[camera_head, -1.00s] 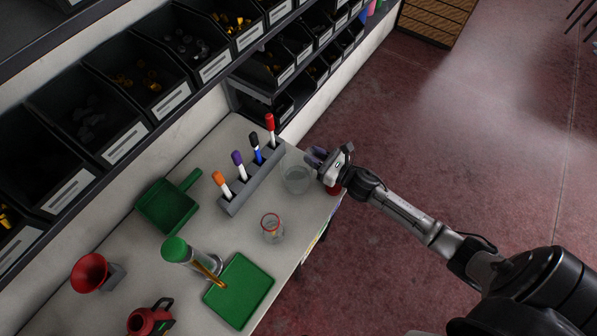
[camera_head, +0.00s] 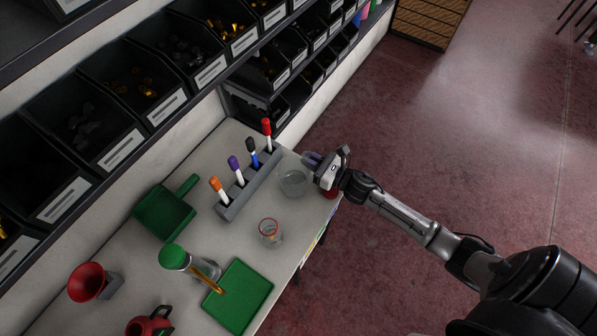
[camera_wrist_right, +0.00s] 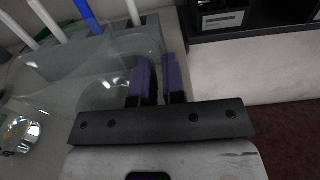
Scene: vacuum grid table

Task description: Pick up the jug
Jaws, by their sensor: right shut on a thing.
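The jug (camera_head: 292,183) is a clear glass vessel standing at the right end of the table, beside the marker rack. My right gripper (camera_head: 312,160) is at the jug's right side, its purple fingers shut on the jug. In the right wrist view the clear jug (camera_wrist_right: 112,62) shows left of and behind the close-set purple fingers (camera_wrist_right: 158,80). The exact gripped part is hard to make out through the glass. My left gripper is not in view.
A grey rack (camera_head: 248,187) with several markers stands behind the jug. A small red-rimmed glass (camera_head: 269,233) is in front-left. Shelves of black bins (camera_head: 150,82) line the back. Open floor lies to the right.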

